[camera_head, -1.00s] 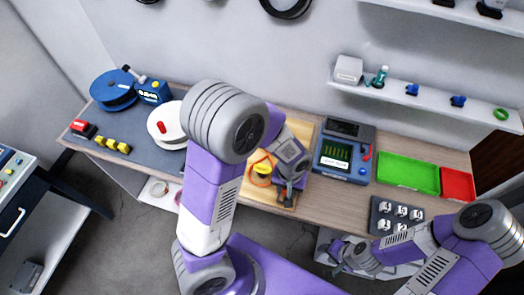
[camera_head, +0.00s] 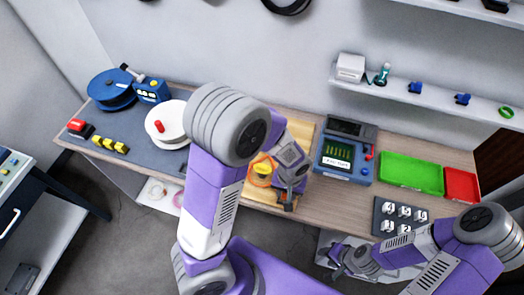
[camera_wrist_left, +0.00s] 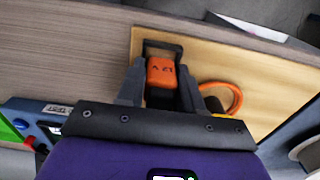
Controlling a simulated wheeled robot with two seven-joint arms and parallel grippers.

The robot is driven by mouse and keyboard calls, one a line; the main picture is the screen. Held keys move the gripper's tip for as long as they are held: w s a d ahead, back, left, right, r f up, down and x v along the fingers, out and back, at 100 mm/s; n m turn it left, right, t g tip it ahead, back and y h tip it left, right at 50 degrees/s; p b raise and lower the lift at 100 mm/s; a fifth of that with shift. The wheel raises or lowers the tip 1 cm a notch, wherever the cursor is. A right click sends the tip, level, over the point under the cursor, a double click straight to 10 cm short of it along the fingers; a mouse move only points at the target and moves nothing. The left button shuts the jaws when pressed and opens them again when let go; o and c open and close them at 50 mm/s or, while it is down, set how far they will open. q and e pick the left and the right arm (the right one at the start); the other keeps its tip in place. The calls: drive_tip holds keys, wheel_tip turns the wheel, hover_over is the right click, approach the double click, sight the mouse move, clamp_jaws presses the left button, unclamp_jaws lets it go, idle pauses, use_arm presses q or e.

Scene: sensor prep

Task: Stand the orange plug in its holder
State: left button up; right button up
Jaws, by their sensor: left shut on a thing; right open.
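The orange plug (camera_wrist_left: 161,72), with dark lettering on its face, is between the fingers of my left gripper (camera_wrist_left: 160,82), which is shut on it. A black bracket-like holder (camera_wrist_left: 176,48) on the wooden board shows just beyond the plug's far end. I cannot tell whether the plug is inside the holder or only close to it. An orange cable loop (camera_wrist_left: 237,98) lies beside the plug; it also shows in the head view (camera_head: 262,158). In the head view my left gripper (camera_head: 286,196) is over the board's front part, and its fingers hide the plug. My right gripper (camera_head: 338,258) is open and empty, below the table's front edge.
The wooden board (camera_head: 303,132) lies on the table. A blue meter device (camera_head: 330,172), a green tray (camera_head: 410,174) and a red tray (camera_head: 461,185) stand to its right. A white spool (camera_head: 172,112) and a blue spool (camera_head: 111,88) stand left.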

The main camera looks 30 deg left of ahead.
use_arm(q)
drive_tip(key=shift+f+b, duration=0.5)
drive_tip(key=shift+f, duration=0.1)
idle(0.7)
drive_tip(key=o, duration=1.1)
drive_tip(key=shift+r, duration=0.2)
wheel_tip(320, 180, up, 8)
drive_tip(key=p, duration=0.7)
drive_tip(key=shift+f, duration=0.1)
